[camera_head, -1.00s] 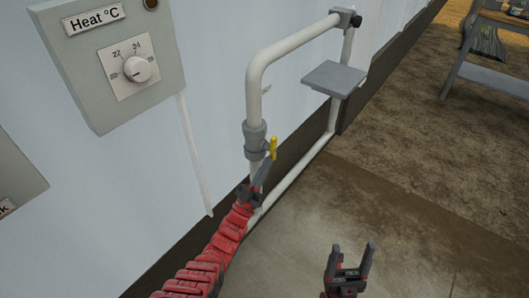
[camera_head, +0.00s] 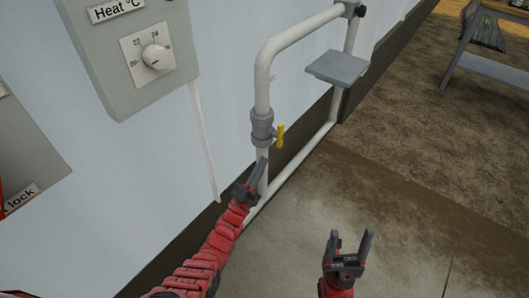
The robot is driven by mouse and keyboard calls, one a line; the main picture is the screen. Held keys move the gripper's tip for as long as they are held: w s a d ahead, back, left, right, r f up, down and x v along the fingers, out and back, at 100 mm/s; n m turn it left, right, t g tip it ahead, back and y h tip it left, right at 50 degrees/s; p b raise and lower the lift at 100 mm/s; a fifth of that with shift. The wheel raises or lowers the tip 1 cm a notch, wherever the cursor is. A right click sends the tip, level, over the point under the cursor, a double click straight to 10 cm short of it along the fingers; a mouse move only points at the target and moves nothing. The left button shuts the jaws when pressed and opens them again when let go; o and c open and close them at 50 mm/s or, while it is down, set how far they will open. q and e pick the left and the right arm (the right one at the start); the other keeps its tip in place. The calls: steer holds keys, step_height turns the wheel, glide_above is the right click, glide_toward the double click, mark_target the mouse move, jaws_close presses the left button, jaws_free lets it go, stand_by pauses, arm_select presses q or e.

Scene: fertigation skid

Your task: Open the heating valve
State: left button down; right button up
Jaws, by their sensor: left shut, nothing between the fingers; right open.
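The heating valve is a grey fitting (camera_head: 262,128) on a white vertical pipe, with a yellow lever handle (camera_head: 280,136) on its right side. The handle points roughly up and down, along the pipe. My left gripper (camera_head: 260,166) is shut and empty, just below the valve and in front of the pipe. Its tips are a little below the yellow handle and look apart from it. My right gripper (camera_head: 350,238) is open and empty, low in the view over the floor, away from the valve.
A grey box labelled "Heat °C" (camera_head: 105,55) with a white dial (camera_head: 156,56) hangs on the wall at upper left. A grey shelf plate (camera_head: 338,68) sits by the pipe loop. A bench (camera_head: 480,60) stands at far right.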

arm_select(q)
steer(key=f+b+v, duration=0.1)
steer(key=v, duration=0.7)
steer(key=shift+w+d, duration=0.25)
steer(key=shift+w, duration=0.05)
